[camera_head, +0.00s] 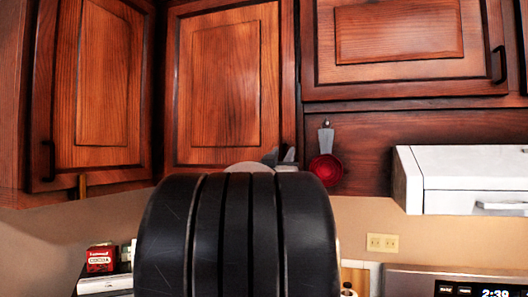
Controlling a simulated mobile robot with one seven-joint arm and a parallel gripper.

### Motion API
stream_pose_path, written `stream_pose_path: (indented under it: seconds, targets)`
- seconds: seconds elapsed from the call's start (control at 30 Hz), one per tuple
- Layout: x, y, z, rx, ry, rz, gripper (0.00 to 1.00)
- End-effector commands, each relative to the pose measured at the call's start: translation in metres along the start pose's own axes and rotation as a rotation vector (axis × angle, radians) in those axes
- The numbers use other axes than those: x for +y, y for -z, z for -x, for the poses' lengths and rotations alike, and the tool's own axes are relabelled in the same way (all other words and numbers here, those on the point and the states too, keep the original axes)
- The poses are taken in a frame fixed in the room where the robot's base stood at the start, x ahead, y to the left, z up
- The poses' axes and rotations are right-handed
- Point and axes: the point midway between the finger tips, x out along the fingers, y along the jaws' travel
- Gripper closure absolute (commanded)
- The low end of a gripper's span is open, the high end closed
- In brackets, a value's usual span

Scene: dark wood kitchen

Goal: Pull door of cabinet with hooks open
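Dark reddish wood wall cabinets fill the top of the view. A left door (103,85) has a dark bar handle (48,160) at its lower left. My gripper (280,156) is mostly hidden behind my black arm link; only small grey parts show near the middle door's lower right corner.
A white box-like unit with a handle (470,165) juts out below the right cabinet. A red cocoa tin (101,258) stands at lower left. An appliance with a clock display (455,284) is at lower right. A wall outlet (382,243) is behind.

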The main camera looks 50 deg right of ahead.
Motion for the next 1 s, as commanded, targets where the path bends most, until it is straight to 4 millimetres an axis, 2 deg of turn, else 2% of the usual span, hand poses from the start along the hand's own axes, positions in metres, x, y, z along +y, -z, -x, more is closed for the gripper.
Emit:
stream_pose_path:
  seconds: [0.33,0.37,0.5,1.0]
  targets:
    - [-0.0004,0.0008,-0.0002,0.000,0.000,0.000,0.73]
    - [-0.0004,0.0008,-0.0002,0.000,0.000,0.000,0.76]
    - [-0.0004,0.0008,-0.0002,0.000,0.000,0.000,1.00]
    - [-0.0004,0.0011,-0.0003,0.000,0.000,0.000,1.00]
